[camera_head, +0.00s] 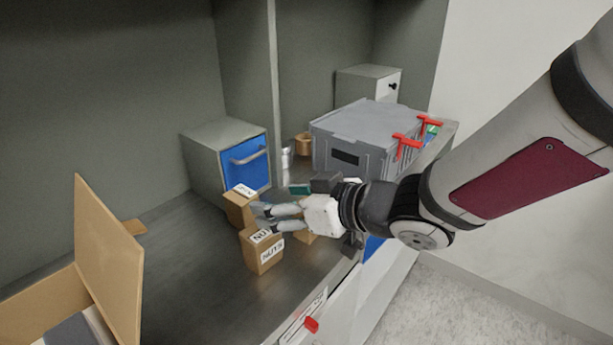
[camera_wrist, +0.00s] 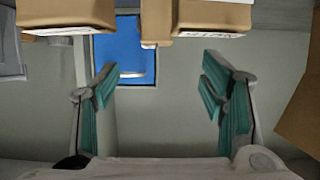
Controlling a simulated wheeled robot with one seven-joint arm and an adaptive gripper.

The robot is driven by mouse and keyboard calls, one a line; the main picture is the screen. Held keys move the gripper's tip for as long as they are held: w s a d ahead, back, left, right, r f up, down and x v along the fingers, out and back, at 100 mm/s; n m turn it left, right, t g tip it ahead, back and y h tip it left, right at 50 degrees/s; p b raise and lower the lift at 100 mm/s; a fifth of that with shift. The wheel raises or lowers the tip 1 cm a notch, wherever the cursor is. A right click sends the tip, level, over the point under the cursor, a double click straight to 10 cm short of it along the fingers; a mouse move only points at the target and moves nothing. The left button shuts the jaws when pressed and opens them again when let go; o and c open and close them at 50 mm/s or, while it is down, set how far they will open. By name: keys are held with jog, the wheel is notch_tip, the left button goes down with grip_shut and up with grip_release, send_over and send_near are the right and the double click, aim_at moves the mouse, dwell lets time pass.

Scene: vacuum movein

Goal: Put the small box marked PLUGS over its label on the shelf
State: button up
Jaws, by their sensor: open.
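Several small brown cardboard boxes stand together on the grey shelf (camera_head: 190,265). The front one, the NUTS box (camera_head: 262,250), has a white label reading NUTS. Behind it is another box (camera_head: 238,208) with a white top label too small to read. A third box (camera_head: 307,236) is mostly hidden behind my gripper. I cannot tell which is marked PLUGS. My gripper (camera_head: 267,218) is open, its fingers close to the NUTS box and the box behind.
A grey cabinet with a blue drawer (camera_head: 250,166) stands behind the boxes. A grey crate (camera_head: 355,125) with red clamps (camera_head: 407,140) stands at right. A large open carton (camera_head: 108,255) is at front left.

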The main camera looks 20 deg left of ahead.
aim_at(241, 195)
jog(key=b+x, duration=0.2)
jog(key=x, duration=0.6)
jog(key=shift+w+d, duration=0.1)
jog(key=shift+w+r+b+x, duration=0.1)
jog(key=shift+b+x, duration=0.45)
jog(key=shift+x, duration=0.8)
jog(key=shift+w+r+b+x, duration=0.15)
jog(key=shift+b+x, duration=0.4)
jog(key=shift+x, duration=0.8)
jog(key=shift+s, duration=0.1)
jog(key=c, duration=1.5)
